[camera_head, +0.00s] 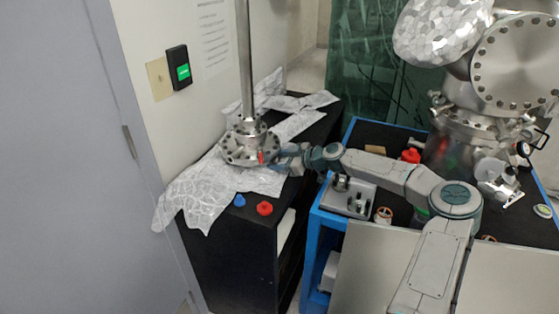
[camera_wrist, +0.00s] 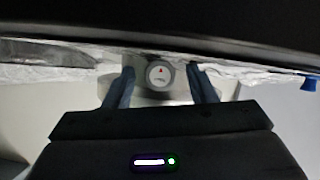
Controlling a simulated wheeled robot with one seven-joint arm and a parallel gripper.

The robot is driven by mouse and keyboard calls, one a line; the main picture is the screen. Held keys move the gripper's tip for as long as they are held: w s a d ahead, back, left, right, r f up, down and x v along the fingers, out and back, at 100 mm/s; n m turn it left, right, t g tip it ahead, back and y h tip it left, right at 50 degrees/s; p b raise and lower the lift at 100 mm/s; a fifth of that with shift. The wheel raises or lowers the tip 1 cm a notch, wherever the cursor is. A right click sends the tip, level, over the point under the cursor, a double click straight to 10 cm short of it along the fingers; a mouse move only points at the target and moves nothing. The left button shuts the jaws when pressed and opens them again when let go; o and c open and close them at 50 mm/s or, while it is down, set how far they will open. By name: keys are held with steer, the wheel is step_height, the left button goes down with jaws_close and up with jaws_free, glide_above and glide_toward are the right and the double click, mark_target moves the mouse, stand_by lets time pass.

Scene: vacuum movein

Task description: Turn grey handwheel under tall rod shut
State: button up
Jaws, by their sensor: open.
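The tall metal rod (camera_head: 246,60) stands upright on a bolted round flange (camera_head: 240,150) on the black cabinet. My gripper (camera_head: 279,158) is at the right side of this flange, reaching in from the right. In the head view the handwheel is not clear; a small red spot shows beside the fingers.
Crumpled foil (camera_head: 195,190) covers the cabinet top (camera_head: 215,245). A blue knob (camera_head: 240,200) and a red knob (camera_head: 264,208) lie in front of the flange. A blue-framed cart (camera_head: 315,235) with steel vacuum parts stands to the right. A grey door is at left.

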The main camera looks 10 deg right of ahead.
steer(key=c, duration=1)
steer(key=shift+o, duration=0.2)
steer(key=shift+w+f+m+g+b, duration=0.1)
steer(key=shift+f+m+g+b, duration=0.2)
steer(key=shift+m+b, duration=0.45)
steer(key=shift+r+m+g+y+b, duration=0.3)
steer(key=shift+m+g+y+b, duration=0.25)
steer(key=shift+m+b, duration=0.25)
steer(key=o, duration=1)
steer(key=shift+c, duration=0.2)
steer(key=shift+d, duration=0.1)
steer(key=b+v, duration=0.1)
steer(key=v, duration=1.2)
steer(key=shift+d+r, duration=0.2)
steer(key=shift+d, duration=0.15)
steer(key=shift+a, duration=0.15)
